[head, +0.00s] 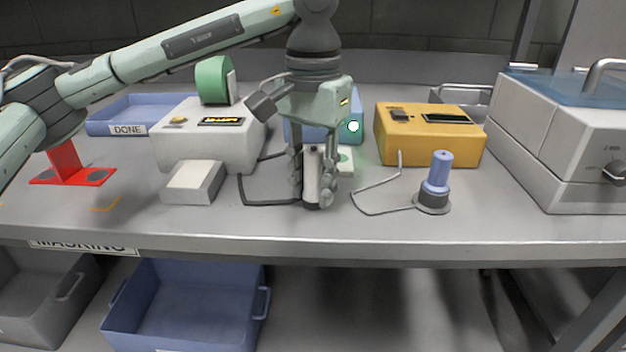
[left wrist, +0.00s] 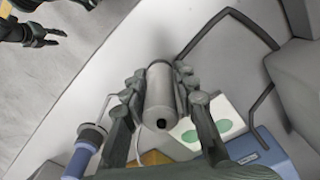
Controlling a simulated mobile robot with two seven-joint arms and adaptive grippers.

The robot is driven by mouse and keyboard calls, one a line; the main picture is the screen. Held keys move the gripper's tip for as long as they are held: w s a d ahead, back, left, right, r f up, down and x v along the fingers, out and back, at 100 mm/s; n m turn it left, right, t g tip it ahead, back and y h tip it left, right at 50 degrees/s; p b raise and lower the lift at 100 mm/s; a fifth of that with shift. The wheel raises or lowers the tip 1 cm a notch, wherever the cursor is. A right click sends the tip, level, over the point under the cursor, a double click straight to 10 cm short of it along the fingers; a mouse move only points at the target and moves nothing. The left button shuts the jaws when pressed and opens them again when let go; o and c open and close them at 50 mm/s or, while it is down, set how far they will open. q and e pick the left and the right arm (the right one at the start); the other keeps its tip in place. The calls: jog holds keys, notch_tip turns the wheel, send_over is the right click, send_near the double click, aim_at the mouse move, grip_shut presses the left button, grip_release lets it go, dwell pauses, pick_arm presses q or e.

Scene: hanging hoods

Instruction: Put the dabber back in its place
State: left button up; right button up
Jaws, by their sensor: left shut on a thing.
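My left gripper (head: 312,192) points down over the front middle of the bench, shut on an upright pale grey cylinder with a dark lower end, apparently the dabber (head: 312,172). In the left wrist view the dabber (left wrist: 159,95) sits between the fingers. A gap below its lower end is hard to judge. A blue tool (head: 437,180) stands in a dark round holder (head: 432,203) to the right, apart from the gripper. My right gripper (left wrist: 45,34) shows at the top left of the left wrist view, with its fingers apart and empty, off the bench's front edge.
A white box (head: 205,145) and small grey block (head: 193,182) stand left of the gripper. A yellow box (head: 430,138) stands right. A dark cable (head: 265,203) and a pale cable (head: 385,212) lie on the bench. A blue box (head: 310,132) and green-marked pad (head: 345,160) are behind.

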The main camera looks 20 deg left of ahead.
aim_at(314, 150)
pick_arm(q)
jog(key=shift+f, duration=0.15)
jog(key=o, duration=0.9)
jog(key=shift+o, duration=0.2)
notch_tip(314, 150, up, 2)
notch_tip(314, 150, up, 7)
jog(key=shift+r, duration=0.2)
notch_tip(314, 150, up, 2)
jog(key=shift+r+p, duration=0.1)
jog(key=shift+p, duration=0.3)
jog(key=shift+r, duration=0.35)
pick_arm(e)
jog(key=shift+a+f, duration=0.15)
jog(key=shift+f, duration=0.8)
